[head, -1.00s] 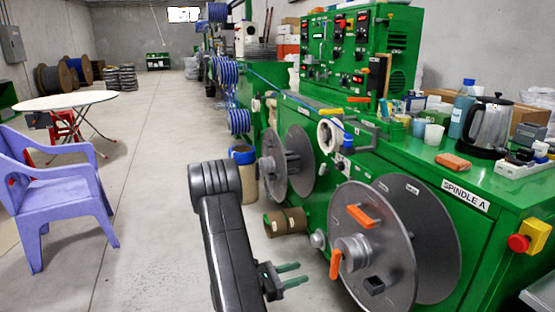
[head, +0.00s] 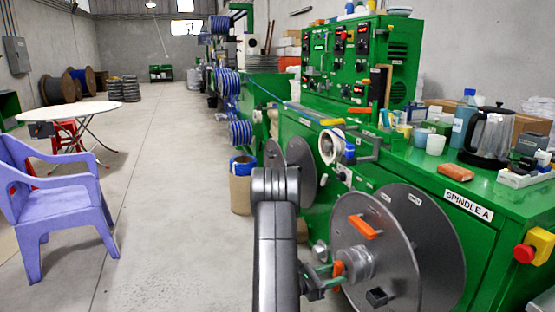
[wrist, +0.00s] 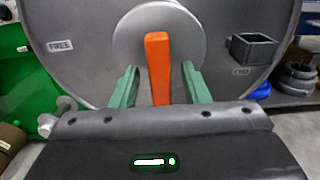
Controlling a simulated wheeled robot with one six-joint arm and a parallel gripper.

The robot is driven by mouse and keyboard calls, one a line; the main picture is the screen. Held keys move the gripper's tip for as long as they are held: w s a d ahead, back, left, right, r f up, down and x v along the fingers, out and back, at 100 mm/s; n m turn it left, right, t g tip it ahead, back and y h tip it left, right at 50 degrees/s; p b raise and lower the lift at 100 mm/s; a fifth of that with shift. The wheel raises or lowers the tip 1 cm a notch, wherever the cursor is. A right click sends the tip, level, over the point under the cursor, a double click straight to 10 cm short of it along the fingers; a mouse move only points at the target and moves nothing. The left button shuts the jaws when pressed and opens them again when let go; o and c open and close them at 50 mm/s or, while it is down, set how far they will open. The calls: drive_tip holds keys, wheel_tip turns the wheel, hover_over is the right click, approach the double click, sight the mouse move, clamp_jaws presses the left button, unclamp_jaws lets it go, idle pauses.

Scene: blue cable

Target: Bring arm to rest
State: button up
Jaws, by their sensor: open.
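My gripper (head: 334,276) is at the front of the near grey spool on the green machine, low in the head view. Its two green fingers (wrist: 159,80) are open in the wrist view. An orange lever (wrist: 158,62) on the spool's hub stands between them, with a visible gap on each side. This lever (head: 338,269) is partly hidden by a finger in the head view. The spool face (wrist: 85,75) fills much of the wrist view. My dark arm rises from the bottom middle of the head view.
A second orange handle (head: 364,227) sits higher on the spool. A bin with a blue rim (head: 241,183) stands behind my arm. A purple chair (head: 62,195) and a white-topped table (head: 75,112) are at left. The floor between is clear.

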idle(0.4)
drive_tip(key=p+v, duration=0.1)
drive_tip(key=v, duration=1.3)
drive_tip(key=b+x, duration=0.1)
drive_tip(key=x, duration=1.3)
drive_tip(key=shift+d, duration=0.3)
drive_tip(key=shift+w+a+m+b, duration=0.1)
drive_tip(key=shift+a+m+b, duration=0.3)
drive_tip(key=shift+m, duration=0.5)
drive_tip(key=m, duration=0.2)
drive_tip(key=m+b, duration=0.1)
drive_tip(key=m, duration=0.1)
drive_tip(key=shift+w+r+m, duration=0.1)
drive_tip(key=shift+w+m, duration=0.1)
drive_tip(key=shift+m, duration=0.1)
drive_tip(key=shift+r, duration=0.1)
